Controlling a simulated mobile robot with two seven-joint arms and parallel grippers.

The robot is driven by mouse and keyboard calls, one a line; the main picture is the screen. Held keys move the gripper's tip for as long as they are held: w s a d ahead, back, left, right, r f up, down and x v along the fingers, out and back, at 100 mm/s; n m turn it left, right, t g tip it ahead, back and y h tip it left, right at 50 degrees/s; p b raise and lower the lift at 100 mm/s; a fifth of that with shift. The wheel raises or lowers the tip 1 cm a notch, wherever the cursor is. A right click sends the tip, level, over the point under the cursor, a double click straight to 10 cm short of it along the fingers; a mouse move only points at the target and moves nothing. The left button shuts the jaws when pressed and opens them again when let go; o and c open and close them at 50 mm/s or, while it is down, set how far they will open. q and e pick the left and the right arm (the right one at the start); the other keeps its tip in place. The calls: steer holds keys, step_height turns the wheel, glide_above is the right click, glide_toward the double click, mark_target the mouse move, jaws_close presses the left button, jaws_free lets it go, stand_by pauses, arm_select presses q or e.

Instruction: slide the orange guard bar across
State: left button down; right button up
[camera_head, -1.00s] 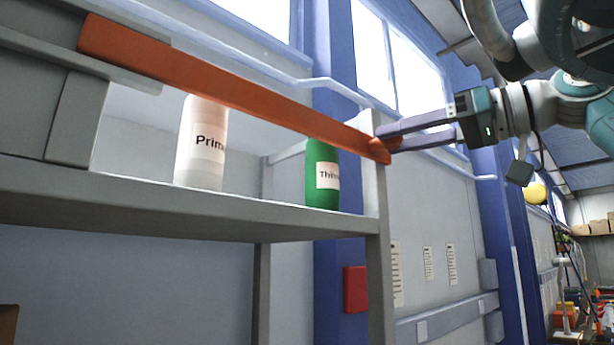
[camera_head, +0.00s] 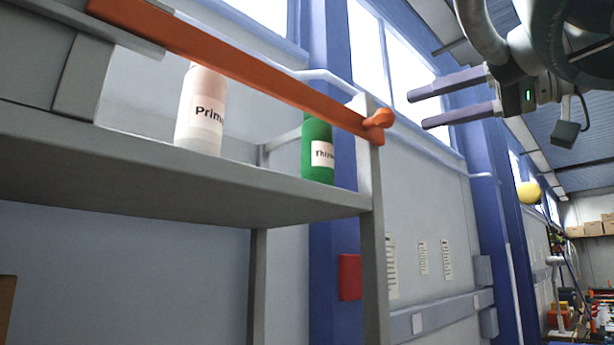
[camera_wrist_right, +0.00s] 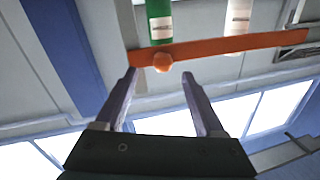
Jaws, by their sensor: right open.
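The orange guard bar (camera_head: 235,66) runs across the front of a grey shelf, from upper left to the right-hand post. A round orange knob (camera_head: 379,119) sticks out at its right end. My right gripper (camera_head: 416,110) is open and empty, to the right of the knob and apart from it. In the right wrist view the bar (camera_wrist_right: 225,47) and the knob (camera_wrist_right: 162,62) lie beyond the two spread fingers (camera_wrist_right: 159,75), with the knob between them in the picture. My left gripper is not in view.
Behind the bar, a white bottle (camera_head: 200,112) and a green bottle (camera_head: 317,150) stand on the grey shelf (camera_head: 180,175). The shelf's right post (camera_head: 372,220) stands below the knob. A red box (camera_head: 350,277) and a blue column (camera_head: 333,215) are behind.

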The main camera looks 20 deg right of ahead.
arm_select(q)
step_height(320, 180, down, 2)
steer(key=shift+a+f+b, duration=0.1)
steer(key=shift+b, duration=0.5)
arm_select(e)
steer(key=v, duration=0.4)
